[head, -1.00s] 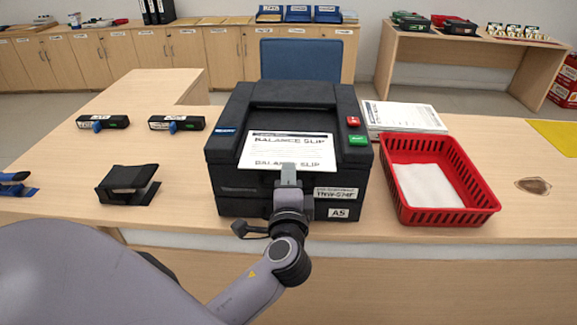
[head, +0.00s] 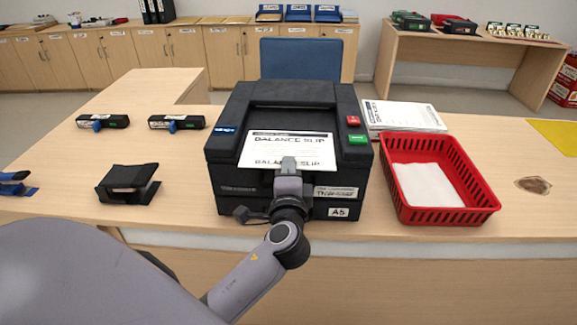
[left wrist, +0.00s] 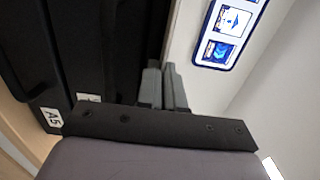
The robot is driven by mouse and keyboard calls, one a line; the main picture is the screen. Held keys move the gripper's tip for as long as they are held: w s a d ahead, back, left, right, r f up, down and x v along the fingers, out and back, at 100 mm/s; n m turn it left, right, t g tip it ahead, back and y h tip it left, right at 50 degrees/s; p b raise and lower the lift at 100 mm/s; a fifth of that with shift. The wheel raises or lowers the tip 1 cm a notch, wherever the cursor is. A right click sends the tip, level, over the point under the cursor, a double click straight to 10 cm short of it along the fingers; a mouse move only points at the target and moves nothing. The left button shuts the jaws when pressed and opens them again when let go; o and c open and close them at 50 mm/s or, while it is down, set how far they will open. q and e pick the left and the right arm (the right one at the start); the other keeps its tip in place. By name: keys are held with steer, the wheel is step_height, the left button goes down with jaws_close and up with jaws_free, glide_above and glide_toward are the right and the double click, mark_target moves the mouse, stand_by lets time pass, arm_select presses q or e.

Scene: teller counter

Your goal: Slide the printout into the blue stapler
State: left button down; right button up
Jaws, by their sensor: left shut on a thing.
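The printout (head: 290,149) is a white sheet headed "BALANCE SLIP". It lies on the sloped front of the black printer (head: 235,185), with its near edge at the front. My left gripper (head: 288,163) is shut on the near edge of the printout. Its grey fingers also show close together in the left wrist view (left wrist: 163,85), beside the printer's dark body. A blue and dark device (head: 14,184), seemingly the blue stapler, is at the far left of the counter, cut off by the picture edge. My right gripper is not in view.
A black desk device (head: 128,184) stands left of the printer. Two black and blue devices (head: 102,121) (head: 177,122) lie farther back. A red basket (head: 445,217) and a paper stack (head: 405,117) are right of the printer. The counter between the printer and black device is clear.

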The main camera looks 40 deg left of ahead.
arm_select(q)
step_height(320, 180, up, 3)
steer(key=shift+f+p, duration=0.15)
steer(key=shift+p, duration=0.95)
steer(key=shift+f, duration=0.15)
